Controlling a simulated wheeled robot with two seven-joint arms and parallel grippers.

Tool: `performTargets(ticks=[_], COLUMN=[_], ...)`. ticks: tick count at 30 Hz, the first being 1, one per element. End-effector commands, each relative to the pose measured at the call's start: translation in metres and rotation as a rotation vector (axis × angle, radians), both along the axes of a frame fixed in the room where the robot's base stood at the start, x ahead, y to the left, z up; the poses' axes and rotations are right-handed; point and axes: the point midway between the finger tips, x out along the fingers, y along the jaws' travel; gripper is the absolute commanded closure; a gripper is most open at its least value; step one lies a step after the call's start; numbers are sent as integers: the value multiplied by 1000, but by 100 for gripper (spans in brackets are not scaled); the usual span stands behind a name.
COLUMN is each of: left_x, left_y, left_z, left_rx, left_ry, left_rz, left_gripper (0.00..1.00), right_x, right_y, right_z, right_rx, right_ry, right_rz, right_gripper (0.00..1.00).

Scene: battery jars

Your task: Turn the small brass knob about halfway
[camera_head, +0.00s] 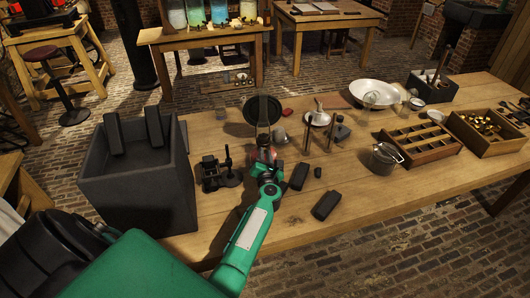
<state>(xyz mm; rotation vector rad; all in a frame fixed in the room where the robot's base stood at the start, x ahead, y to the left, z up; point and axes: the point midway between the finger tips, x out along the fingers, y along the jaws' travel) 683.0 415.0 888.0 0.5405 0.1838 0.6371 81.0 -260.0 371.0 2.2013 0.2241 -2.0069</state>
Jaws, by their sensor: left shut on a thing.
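My left gripper (266,156) is at the end of the green arm over the near middle of the wooden table. It is shut at the foot of a stand that carries a dark round disc (263,110). The small brass knob cannot be made out; the gripper's fingers cover the spot where they close. How far the knob is turned cannot be told. My right gripper is not in view.
A dark open box (140,190) stands left of my arm. Small black clamp-like parts (215,173) lie between them. Dark blocks (326,205) lie right of the arm. A lidded metal pot (385,158), white basin (374,92) and wooden trays (420,143) stand farther right.

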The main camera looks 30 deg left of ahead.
Motion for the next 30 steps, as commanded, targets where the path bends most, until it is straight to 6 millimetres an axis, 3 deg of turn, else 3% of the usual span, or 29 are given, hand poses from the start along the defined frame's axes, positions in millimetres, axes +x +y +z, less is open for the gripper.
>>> performTargets(ticks=[15, 30], left_x=[0, 0], left_y=[-1, -1], left_z=[2, 0], left_rx=[388, 665], left_ry=[300, 513], left_rz=[-1, -1], left_gripper=[100, 100], right_x=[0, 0], right_y=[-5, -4], right_z=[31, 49], right_rx=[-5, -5], right_ry=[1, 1], right_rz=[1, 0], right_gripper=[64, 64])
